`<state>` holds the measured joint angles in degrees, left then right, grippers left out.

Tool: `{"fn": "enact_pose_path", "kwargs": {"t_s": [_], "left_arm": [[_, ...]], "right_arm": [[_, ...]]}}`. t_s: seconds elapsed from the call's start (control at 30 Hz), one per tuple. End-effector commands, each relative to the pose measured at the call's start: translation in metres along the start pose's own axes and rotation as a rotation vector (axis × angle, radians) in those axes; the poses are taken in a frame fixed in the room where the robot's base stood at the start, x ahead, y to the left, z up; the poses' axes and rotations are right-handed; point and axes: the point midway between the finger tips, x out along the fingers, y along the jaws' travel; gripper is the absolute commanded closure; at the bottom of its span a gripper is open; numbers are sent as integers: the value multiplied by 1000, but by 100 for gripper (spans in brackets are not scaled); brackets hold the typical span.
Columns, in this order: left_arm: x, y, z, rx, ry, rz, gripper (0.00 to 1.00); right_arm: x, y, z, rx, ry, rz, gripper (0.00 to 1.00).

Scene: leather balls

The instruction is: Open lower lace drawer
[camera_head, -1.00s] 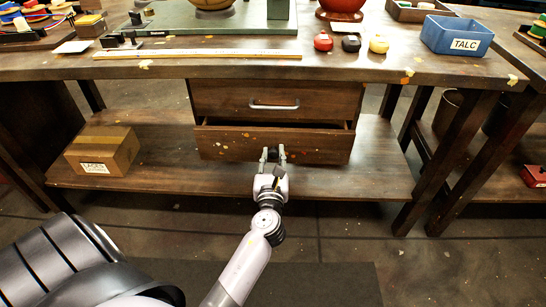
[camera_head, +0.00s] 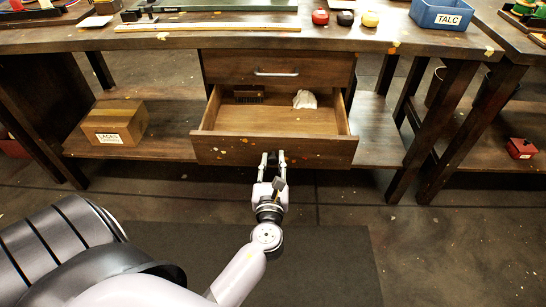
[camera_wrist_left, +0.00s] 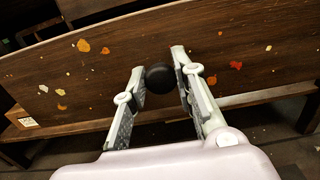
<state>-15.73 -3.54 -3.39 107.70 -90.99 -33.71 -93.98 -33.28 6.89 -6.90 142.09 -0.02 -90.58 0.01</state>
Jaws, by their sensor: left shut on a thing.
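The lower drawer (camera_head: 225,149) under the workbench is pulled well out, and its inside shows in the head view. A dark brush-like block (camera_head: 249,97) and a crumpled white cloth (camera_head: 305,99) lie near its back. My left gripper (camera_head: 273,158) is at the middle of the drawer front. In the left wrist view its fingers (camera_wrist_left: 160,88) are shut on a round black knob (camera_wrist_left: 160,78) on the paint-flecked drawer front (camera_wrist_left: 100,62). The upper drawer (camera_head: 325,69) with a metal bar handle (camera_head: 277,73) is closed. My right gripper is not in view.
A cardboard box labelled LACES (camera_head: 115,123) stands on the lower shelf at left. A blue TALC bin (camera_head: 441,16) and small red, black and yellow items sit on the bench top (camera_head: 200,41). The floor before the drawer is clear beside a dark mat (camera_head: 330,265).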

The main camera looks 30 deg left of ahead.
Motion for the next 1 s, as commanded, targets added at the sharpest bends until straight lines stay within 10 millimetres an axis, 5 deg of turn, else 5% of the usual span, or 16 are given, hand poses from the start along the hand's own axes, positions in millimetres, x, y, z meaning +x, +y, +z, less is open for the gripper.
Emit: {"fn": "enact_pose_path", "kwargs": {"t_s": [0.43,0.47,0.77,1.0], "left_arm": [[-2,0,1,-1,-3,0,100],[-2,0,1,-1,-2,0,74],[-2,0,1,-1,-2,0,55],[-2,0,0,0,-1,0,55]], "right_arm": [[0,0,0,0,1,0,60],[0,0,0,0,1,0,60],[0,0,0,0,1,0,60],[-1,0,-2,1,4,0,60]]}}
